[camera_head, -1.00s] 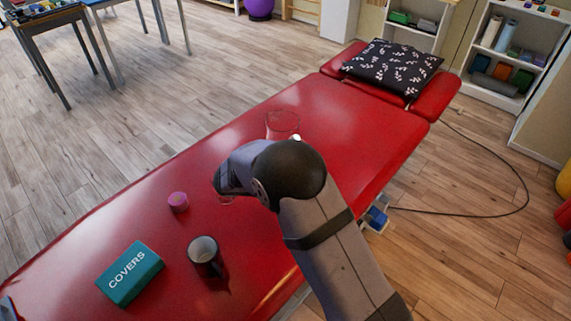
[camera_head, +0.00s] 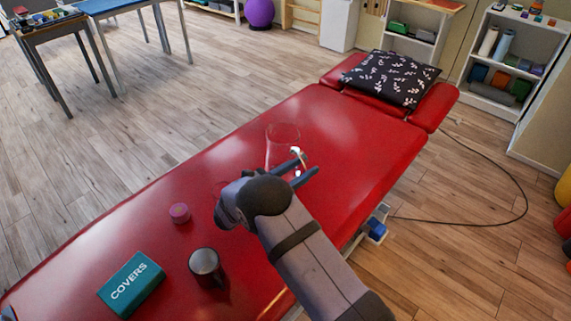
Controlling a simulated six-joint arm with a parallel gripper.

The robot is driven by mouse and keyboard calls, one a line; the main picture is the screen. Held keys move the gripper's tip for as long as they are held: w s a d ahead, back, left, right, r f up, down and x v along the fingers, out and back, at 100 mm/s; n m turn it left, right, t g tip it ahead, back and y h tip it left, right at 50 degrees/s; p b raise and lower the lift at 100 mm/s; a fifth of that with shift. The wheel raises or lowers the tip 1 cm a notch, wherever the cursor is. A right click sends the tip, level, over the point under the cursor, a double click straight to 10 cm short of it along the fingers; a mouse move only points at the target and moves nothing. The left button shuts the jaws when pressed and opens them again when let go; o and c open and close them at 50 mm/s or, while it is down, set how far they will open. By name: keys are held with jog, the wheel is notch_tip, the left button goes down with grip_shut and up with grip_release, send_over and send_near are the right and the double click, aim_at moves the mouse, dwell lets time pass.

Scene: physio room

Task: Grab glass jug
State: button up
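The clear glass jug (camera_head: 281,137) stands on the red treatment table, near its middle. It is transparent, with a bright glint on its right side. My gripper (camera_head: 311,163) is open, its two dark fingers apart and pointing to the upper right. The fingers overlap the lower right part of the jug in the picture. I cannot tell whether they touch it or whether any part of the jug lies between them.
Another faint glass outline (camera_head: 220,187) is partly hidden behind my arm. The table right of the jug is clear.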

jog(key=shift+p+x, duration=0.95)
jog(key=shift+x, duration=1.8)
jog(key=shift+f, duration=0.15)
grip_shut()
jog(key=shift+w, duration=0.1)
